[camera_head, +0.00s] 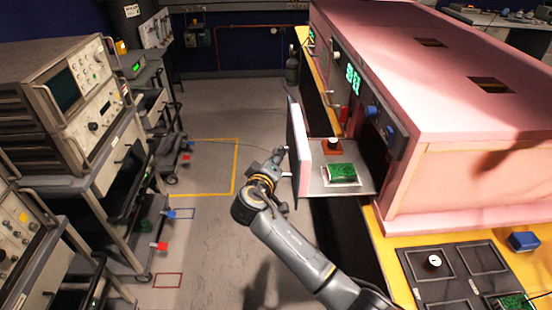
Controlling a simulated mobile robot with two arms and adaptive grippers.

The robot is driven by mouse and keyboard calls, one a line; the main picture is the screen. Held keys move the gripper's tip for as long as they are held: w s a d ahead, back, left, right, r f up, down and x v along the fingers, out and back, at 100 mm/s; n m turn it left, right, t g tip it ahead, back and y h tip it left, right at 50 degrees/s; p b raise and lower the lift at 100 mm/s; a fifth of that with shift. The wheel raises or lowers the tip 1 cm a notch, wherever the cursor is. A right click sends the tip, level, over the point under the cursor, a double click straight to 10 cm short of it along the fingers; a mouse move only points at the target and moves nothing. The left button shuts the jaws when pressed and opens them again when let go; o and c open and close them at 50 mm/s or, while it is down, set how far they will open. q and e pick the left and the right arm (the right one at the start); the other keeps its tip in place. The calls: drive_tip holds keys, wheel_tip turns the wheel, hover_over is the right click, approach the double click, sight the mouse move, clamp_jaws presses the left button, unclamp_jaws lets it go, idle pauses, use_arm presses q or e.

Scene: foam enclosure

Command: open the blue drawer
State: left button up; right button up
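A drawer (345,185) stands pulled out from the left side of the pink enclosure. A green circuit board (341,173) and a reddish-brown piece with a black knob (333,146) sit in the drawer. My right gripper (281,156) is just left of the front panel, on its outer side. Its fingers are small and partly hidden, so I cannot tell open from shut or whether it touches a handle. My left gripper is not in view.
The pink enclosure (440,80) stands on a yellow bench (385,235) at right. A dark tray (425,275) and a blue box (524,241) lie in front. Instrument carts (105,180) line the left.

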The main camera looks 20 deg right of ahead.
drive_tip(key=v, duration=1.2)
drive_tip(key=shift+a+f, duration=0.1)
drive_tip(key=shift+f, duration=0.05)
